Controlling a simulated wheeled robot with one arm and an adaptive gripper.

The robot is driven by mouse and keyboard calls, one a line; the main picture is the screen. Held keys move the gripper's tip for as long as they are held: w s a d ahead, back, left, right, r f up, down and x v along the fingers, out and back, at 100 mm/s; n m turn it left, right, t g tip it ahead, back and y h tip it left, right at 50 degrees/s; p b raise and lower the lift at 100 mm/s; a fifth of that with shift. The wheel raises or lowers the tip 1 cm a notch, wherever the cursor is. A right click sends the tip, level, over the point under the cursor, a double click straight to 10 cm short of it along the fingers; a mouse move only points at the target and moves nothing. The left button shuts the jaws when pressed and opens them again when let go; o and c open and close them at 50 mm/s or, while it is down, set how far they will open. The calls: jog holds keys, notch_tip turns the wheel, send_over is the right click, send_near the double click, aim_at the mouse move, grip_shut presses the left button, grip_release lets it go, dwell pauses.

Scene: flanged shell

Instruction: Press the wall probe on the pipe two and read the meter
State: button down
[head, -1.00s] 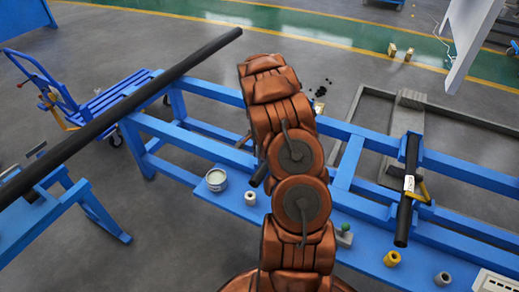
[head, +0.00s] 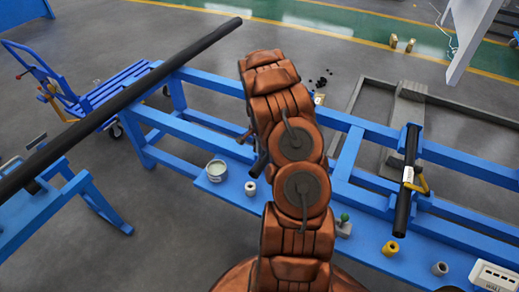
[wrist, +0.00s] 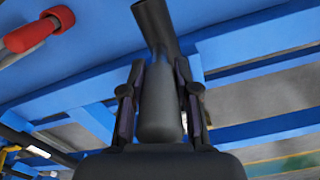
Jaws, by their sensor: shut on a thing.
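My gripper (wrist: 159,88) is shut on a dark grey rounded cylinder (wrist: 158,115) in the wrist view, probably the wall probe. A darker tube end (wrist: 152,18) shows just beyond it; I cannot tell whether they touch. In the head view my arm hides the gripper. A long black pipe (head: 120,102) lies at the left. A short black pipe (head: 404,205) with a white label (head: 408,174) lies on the blue frame at the right. I cannot read which is pipe two. A white box (head: 493,275), apparently the meter, is cut off at the lower right corner.
A blue trolley (head: 118,92) stands behind. A red-capped thing (wrist: 40,32) shows in the wrist view.

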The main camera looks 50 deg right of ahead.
jog(key=shift+f+b, duration=0.4)
jog(key=shift+f, duration=0.1)
dwell(0.7)
jog(key=shift+a+f+b, duration=0.1)
jog(key=shift+f+b, duration=0.05)
jog(key=shift+b, duration=0.45)
dwell(2.5)
jog(key=shift+r+b, duration=0.6)
jog(key=shift+r, duration=3)
